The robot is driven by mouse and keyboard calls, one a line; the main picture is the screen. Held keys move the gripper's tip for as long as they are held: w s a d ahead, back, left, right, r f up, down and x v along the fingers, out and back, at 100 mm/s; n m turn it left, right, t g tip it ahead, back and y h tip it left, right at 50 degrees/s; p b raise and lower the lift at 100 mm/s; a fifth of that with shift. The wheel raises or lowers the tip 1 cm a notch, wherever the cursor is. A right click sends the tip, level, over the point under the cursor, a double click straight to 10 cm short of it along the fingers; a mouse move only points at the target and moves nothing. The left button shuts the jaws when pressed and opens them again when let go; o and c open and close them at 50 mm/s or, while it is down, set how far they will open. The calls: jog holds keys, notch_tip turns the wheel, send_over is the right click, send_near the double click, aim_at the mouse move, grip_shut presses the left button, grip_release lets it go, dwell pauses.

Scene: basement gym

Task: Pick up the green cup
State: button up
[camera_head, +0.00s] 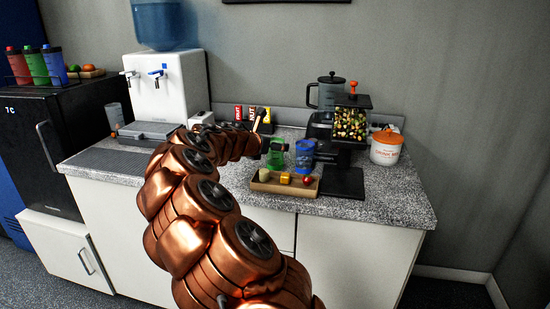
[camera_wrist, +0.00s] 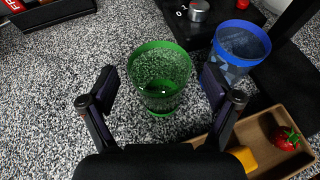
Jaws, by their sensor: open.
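The green cup (camera_wrist: 158,99), see-through with a green rim, stands upright on the speckled counter in the wrist view. It also shows in the head view (camera_head: 275,154), partly behind the end of my arm. My gripper (camera_wrist: 165,88) is open and empty, with one dark finger on either side of the cup in the wrist view. The right finger overlaps the cup's right edge in the picture; I cannot tell whether it touches. In the head view my gripper (camera_head: 268,140) is small and dark beside the cup.
A blue cup (camera_head: 305,156) stands just right of the green cup. A wooden tray (camera_head: 266,187) with small food pieces lies in front. A black blender (camera_head: 327,98), a dispenser (camera_head: 351,122) and a white canister (camera_head: 386,150) stand to the right. A water cooler (camera_head: 168,88) stands to the left.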

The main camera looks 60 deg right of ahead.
jog(key=shift+d+f, duration=0.15)
jog(key=shift+d, duration=0.2)
jog(key=shift+c, duration=0.2)
jog(key=c, duration=1)
